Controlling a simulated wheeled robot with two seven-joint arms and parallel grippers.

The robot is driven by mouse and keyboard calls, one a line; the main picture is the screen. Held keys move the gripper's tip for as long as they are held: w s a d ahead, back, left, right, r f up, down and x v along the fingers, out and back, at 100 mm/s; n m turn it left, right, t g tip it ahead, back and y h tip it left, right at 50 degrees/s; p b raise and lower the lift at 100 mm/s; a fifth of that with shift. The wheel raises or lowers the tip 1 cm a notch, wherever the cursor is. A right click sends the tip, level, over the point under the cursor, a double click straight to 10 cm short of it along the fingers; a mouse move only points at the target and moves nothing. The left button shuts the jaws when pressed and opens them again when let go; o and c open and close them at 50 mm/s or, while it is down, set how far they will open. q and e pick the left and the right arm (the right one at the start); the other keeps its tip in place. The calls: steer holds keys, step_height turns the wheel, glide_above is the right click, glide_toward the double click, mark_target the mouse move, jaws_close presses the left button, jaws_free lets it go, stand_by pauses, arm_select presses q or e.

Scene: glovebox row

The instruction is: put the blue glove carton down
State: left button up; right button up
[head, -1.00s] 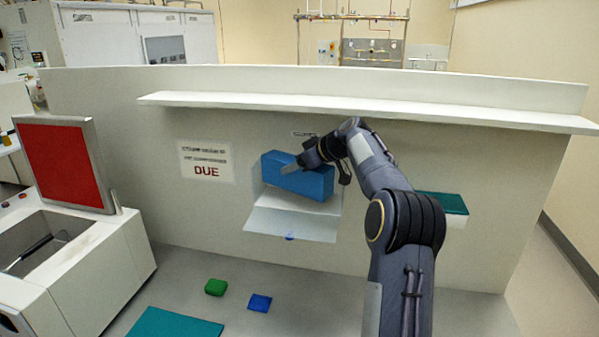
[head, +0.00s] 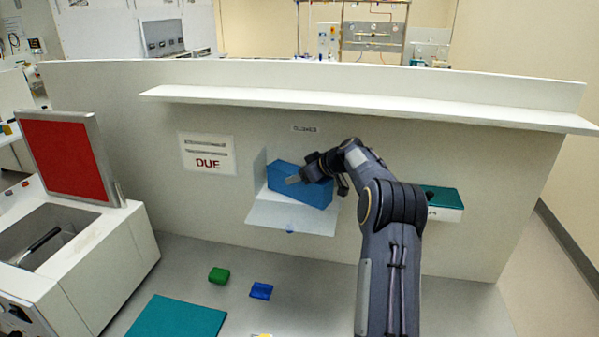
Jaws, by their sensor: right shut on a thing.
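The blue glove carton (head: 296,185) is at the wall dispenser in the middle of the partition, just above or on its white fold-down flap (head: 285,216). My right gripper (head: 308,177) is shut on the carton's upper part, coming from the right. The gripper hides part of the carton's top right. I cannot tell whether the carton's underside touches the flap. My left gripper is not in view.
A white shelf (head: 350,108) runs along the partition above my arm. A white box with a teal top (head: 442,198) is on the wall at right. Green (head: 219,275) and blue (head: 261,291) blocks and a teal mat (head: 178,330) lie below. A red-lidded bin (head: 62,158) stands left.

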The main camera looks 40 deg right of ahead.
steer(key=o, duration=1)
steer(key=shift+f, duration=0.15)
steer(key=shift+c, duration=0.2)
steer(key=o, duration=0.4)
steer(key=shift+o, duration=0.2)
steer(key=shift+r, duration=0.25)
steer(key=shift+s+d+b, duration=0.1)
steer(key=shift+s+b, duration=0.2)
steer(key=b+v, duration=0.3)
steer(key=v, duration=0.7)
steer(key=shift+s+d+r, duration=0.1)
steer(key=shift+s+r, duration=0.15)
steer(key=shift+r, duration=0.05)
steer(key=shift+s+r, duration=0.2)
steer(key=shift+s, duration=0.05)
